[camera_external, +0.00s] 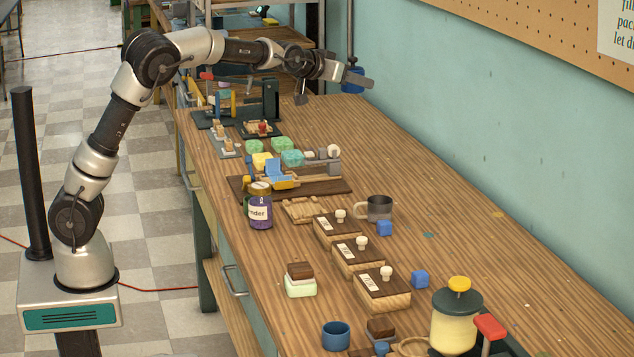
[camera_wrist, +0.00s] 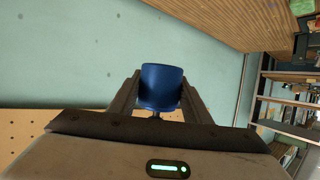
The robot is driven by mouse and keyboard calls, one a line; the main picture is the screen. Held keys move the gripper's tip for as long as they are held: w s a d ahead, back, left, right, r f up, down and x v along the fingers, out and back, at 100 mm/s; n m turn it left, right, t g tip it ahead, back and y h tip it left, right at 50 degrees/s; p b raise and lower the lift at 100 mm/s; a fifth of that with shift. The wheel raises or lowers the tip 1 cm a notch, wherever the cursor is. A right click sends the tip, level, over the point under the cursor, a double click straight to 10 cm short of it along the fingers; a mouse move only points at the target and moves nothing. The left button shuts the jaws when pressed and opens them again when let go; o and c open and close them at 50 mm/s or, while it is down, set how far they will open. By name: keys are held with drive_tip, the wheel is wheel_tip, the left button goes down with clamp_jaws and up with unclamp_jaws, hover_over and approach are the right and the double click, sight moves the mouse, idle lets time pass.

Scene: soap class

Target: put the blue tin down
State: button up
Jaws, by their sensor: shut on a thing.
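The blue tin (camera_wrist: 162,84) is between the two fingers of my gripper (camera_wrist: 161,92), which is shut on it, in the wrist view. In the external view the tin (camera_external: 351,86) is partly hidden by a finger of my gripper (camera_external: 358,79). It is held in the air above the far part of the wooden workbench (camera_external: 440,220), near the turquoise wall. The tin is apart from the bench top.
Soap blocks (camera_external: 292,158), a purple jar (camera_external: 260,208), several lidded wooden boxes (camera_external: 358,258), a grey mug (camera_external: 378,208) and a blue cup (camera_external: 336,336) stand along the bench. A dark rig (camera_external: 270,100) stands at the far left. The bench's right side is mostly clear.

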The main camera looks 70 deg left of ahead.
drive_tip(key=b, duration=0.2)
hover_over(352, 205)
wheel_tip(352, 205, down, 26)
drive_tip(key=shift+a+r, duration=0.15)
drive_tip(key=shift+r, duration=0.1)
drive_tip(key=shift+f, duration=2.05)
drive_tip(key=shift+f, duration=0.1)
drive_tip(key=shift+f+b, duration=0.15)
drive_tip(key=shift+b, duration=0.25)
drive_tip(key=o, duration=1.3)
